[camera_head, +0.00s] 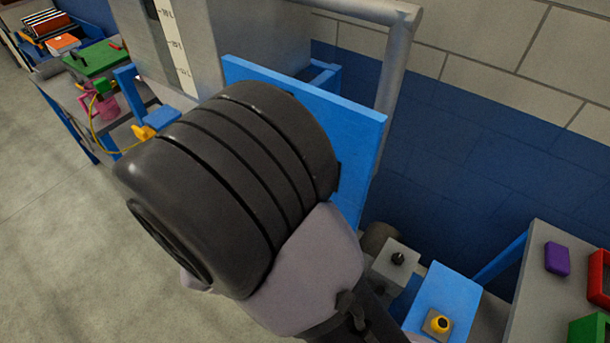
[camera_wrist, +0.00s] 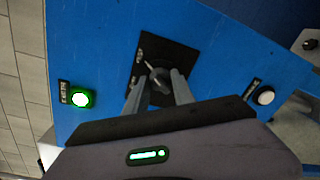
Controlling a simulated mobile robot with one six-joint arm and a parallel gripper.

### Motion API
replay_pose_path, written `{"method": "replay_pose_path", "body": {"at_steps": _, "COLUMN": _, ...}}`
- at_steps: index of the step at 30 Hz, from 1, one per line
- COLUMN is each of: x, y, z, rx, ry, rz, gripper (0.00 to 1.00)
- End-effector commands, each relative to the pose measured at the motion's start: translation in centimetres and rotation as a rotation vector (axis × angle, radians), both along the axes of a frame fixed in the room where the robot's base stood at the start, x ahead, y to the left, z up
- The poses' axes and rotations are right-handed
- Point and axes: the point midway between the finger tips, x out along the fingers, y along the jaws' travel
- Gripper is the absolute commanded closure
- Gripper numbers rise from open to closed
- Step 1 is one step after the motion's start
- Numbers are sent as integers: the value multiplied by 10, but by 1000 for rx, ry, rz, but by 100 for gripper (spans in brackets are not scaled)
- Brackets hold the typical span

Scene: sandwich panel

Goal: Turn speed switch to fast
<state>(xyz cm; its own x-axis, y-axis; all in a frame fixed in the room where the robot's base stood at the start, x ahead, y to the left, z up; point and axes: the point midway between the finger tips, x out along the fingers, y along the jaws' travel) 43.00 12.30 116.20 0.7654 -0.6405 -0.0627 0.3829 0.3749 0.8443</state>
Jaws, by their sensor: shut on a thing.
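The speed switch (camera_wrist: 158,75) sits on a square black plate (camera_wrist: 172,55) in the middle of a blue panel (camera_wrist: 90,45) in the wrist view. Its small lettering is too blurred to read, so I cannot tell which setting it points to. My gripper (camera_wrist: 160,84) has its two grey fingers closed on the switch's knob, one on each side. In the head view the blue panel (camera_head: 352,118) stands upright, and my dark wrist hides the switch and the gripper fingers.
A lit green button (camera_wrist: 81,98) is left of the switch and a white button (camera_wrist: 265,95) is right. A grey post (camera_head: 397,60) stands behind the panel. A blue box with a yellow button (camera_head: 438,324) is at lower right. Tables flank the panel.

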Motion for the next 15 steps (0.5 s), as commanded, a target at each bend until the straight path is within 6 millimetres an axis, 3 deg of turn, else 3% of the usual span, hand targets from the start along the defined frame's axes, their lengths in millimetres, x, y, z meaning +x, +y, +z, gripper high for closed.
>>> {"method": "replay_pose_path", "body": {"at_steps": 6, "x": 0, "y": 0, "z": 0, "rx": -1, "ry": 1, "rz": -1, "gripper": 100}}
{"method": "replay_pose_path", "body": {"at_steps": 7, "x": 0, "y": 0, "z": 0, "rx": -1, "ry": 1, "rz": -1, "gripper": 68}}
{"method": "replay_pose_path", "body": {"at_steps": 10, "x": 0, "y": 0, "z": 0, "rx": -1, "ry": 1, "rz": -1, "gripper": 48}}
{"method": "replay_pose_path", "body": {"at_steps": 15, "x": 0, "y": 0, "z": 0, "rx": -1, "ry": 1, "rz": -1, "gripper": 48}}
